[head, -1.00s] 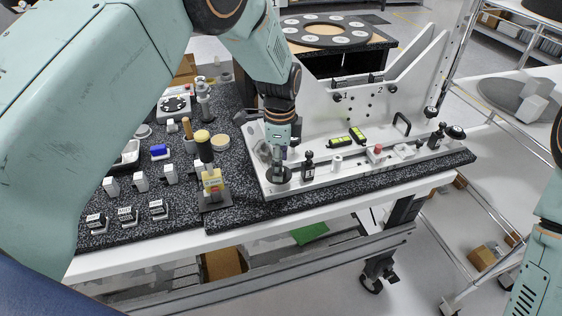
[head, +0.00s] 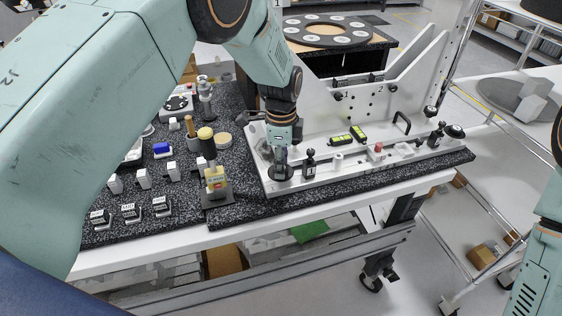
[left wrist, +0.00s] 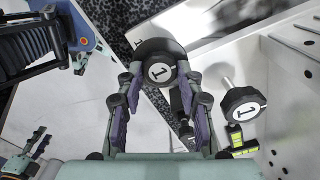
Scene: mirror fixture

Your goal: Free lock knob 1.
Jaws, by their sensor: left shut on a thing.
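A round black knob with a white "1" label (left wrist: 160,71) lies between the purple fingers of my left gripper (left wrist: 157,88) in the left wrist view. The fingers are shut on its sides. In the head view my left gripper (head: 281,158) points down onto this knob (head: 281,173) at the near left end of the white fixture base (head: 345,172). A second black knob marked "1" (left wrist: 243,103) sits on the upright plate, apart from the fingers. What appears to be my right gripper (left wrist: 38,142) shows small at the lower left of the wrist view; its jaw state is unclear.
A black post (head: 309,163) stands close right of the held knob. Yellow-green levels (head: 357,134), a red-topped part (head: 378,148) and a black handle (head: 402,122) are farther right. A yellow-topped tool in a stand (head: 214,178) is left on the dark bench top.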

